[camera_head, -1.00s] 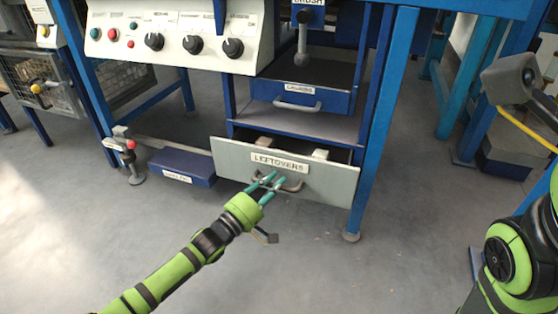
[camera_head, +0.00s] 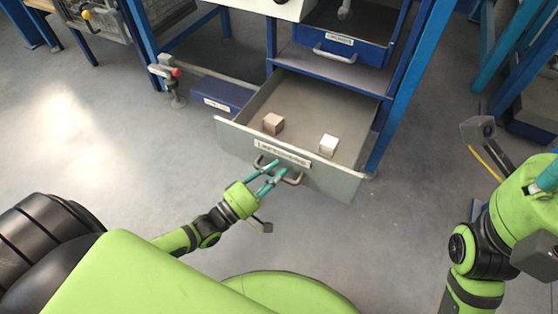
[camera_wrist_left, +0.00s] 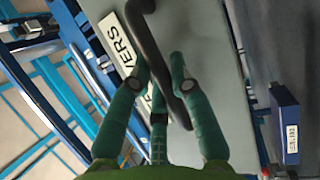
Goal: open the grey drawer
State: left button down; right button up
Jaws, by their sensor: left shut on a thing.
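The grey drawer (camera_head: 325,182), with a label on its front, is pulled well out of the blue frame. Two small blocks lie inside it, a brownish one (camera_head: 273,123) and a whitish one (camera_head: 328,145). My left gripper (camera_head: 270,176) is at the drawer's front, with its green fingers shut on the dark bar handle (camera_head: 292,180). In the left wrist view the handle (camera_wrist_left: 150,45) runs between the fingers (camera_wrist_left: 163,75), beside the label. My right arm shows at the right edge, and its fingers (camera_head: 547,178) are only partly in view.
A blue box (camera_head: 225,93) lies on the left, beside a stand with a red knob (camera_head: 175,72). A blue post (camera_head: 400,95) stands close on the right. The floor in front is clear.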

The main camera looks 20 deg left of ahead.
dwell(0.3)
pick_arm(q)
jog(key=c, duration=1.4)
grip_release()
jog(key=shift+s, duration=0.15)
jog(key=v, duration=0.7)
jog(key=shift+s+a+f, duration=0.1)
jog(key=shift+a, duration=0.05)
